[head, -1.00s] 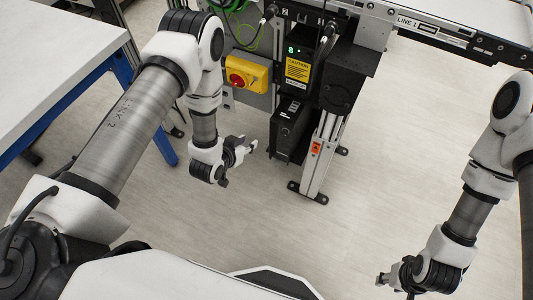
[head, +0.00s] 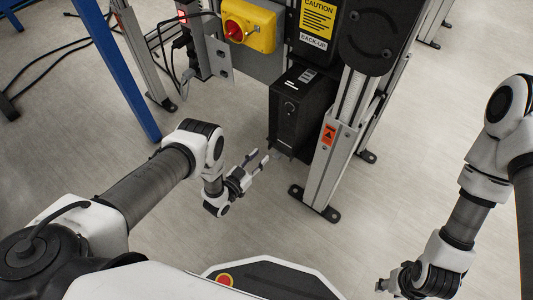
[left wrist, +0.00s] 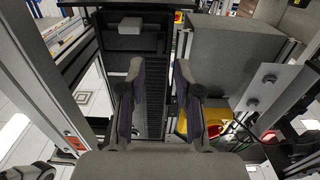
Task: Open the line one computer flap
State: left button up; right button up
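The black computer (head: 300,108) hangs upright beside the conveyor leg in the head view. Small light markings and a round detail show on its upper face. I cannot make out a separate flap or whether one is open. My left gripper (head: 262,157) is just left of the computer's lower end, its fingers pointing toward it, with nothing between them. In the left wrist view its two fingers (left wrist: 158,88) stand apart before a dark ribbed surface. My right gripper (head: 381,286) is low at the right, far from the computer; its fingers are too small to read.
A yellow box with a red knob (head: 249,24) is above left of the computer. The metal conveyor leg (head: 328,160) with an orange label stands directly right of it. A blue table leg (head: 117,70) is at the left. The floor (head: 240,245) below the computer is open.

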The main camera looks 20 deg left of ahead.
aim_at(269, 147)
pick_arm(q)
jog(key=b+x, duration=0.1)
jog(key=x, duration=0.3)
jog(key=shift+w+d, duration=0.1)
jog(key=shift+w, duration=0.2)
grip_shut()
